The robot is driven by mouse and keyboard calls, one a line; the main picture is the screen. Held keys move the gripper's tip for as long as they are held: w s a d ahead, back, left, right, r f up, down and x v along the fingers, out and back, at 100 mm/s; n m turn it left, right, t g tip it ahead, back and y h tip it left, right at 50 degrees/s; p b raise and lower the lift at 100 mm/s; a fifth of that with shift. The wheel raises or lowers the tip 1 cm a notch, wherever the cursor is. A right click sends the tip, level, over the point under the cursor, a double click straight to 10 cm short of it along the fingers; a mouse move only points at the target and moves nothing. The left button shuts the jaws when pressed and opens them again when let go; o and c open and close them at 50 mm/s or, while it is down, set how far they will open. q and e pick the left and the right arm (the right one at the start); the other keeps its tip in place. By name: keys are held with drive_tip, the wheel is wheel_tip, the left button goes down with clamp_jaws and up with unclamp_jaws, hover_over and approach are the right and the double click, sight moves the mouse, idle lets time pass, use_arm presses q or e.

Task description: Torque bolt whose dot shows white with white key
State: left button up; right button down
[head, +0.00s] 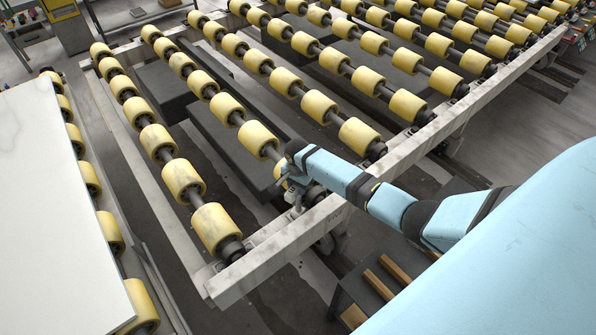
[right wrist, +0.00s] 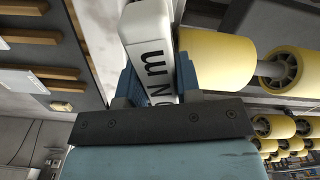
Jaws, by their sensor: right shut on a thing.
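My right gripper (right wrist: 158,78) is shut on the white key (right wrist: 150,38), which has black "N m" lettering on its side. In the right wrist view the key points away from the gripper, close beside a yellow roller. In the head view my right gripper (head: 287,182) is at the near rail of the roller frame, beside the end of a roller row. The key is hard to make out there. I cannot make out a bolt or a white dot in either view. My left gripper is not in view.
The roller frame's pale steel rail (head: 262,262) runs across the near side, with rows of yellow rollers (head: 217,228) behind it. A white stone slab (head: 45,220) lies on rollers at the left. A dark rack with wooden bars (head: 380,284) stands below my right arm.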

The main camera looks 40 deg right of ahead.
drive_tip(key=shift+m, duration=1.2)
drive_tip(key=shift+r, duration=1.9)
drive_tip(key=shift+r, duration=2.4)
